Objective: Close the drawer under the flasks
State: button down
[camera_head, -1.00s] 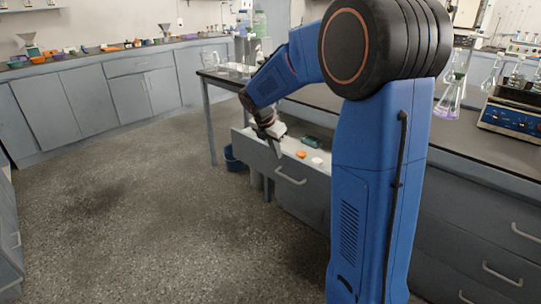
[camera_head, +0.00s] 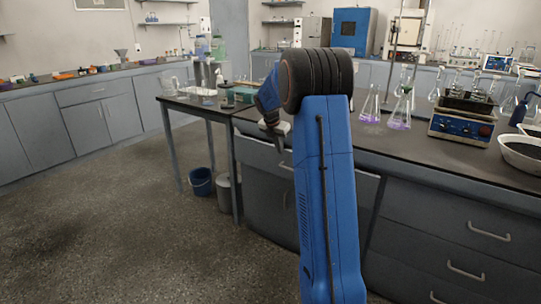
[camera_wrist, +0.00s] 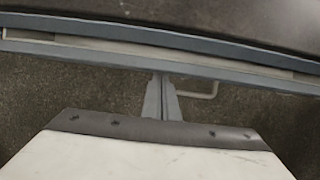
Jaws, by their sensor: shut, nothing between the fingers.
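The drawer (camera_head: 262,154) is under the dark worktop, left of my blue arm. It stands slightly out. In the wrist view, a narrow pale strip shows between the worktop and the drawer's blue-grey front edge (camera_wrist: 100,51). Its pale handle (camera_wrist: 205,91) shows right of my fingers. My gripper (camera_head: 281,147) is at the drawer front, partly hidden behind my arm in the head view. In the wrist view, my gripper (camera_wrist: 161,80) is shut and empty, its tips at the front edge; contact is hard to judge. Flasks with purple liquid (camera_head: 399,116) stand on the worktop.
A blue-panelled shaker (camera_head: 461,127) and a white bowl (camera_head: 522,153) stand on the worktop at right. The floor at left is clear.

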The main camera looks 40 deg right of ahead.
jog(key=d, duration=0.1)
jog(key=w+d, duration=0.1)
jog(key=d, duration=0.2)
jog(key=shift+w+d+r, duration=0.1)
jog(key=shift+w+d, duration=0.1)
jog(key=shift+w, duration=0.1)
jog(key=shift+d+r, duration=0.1)
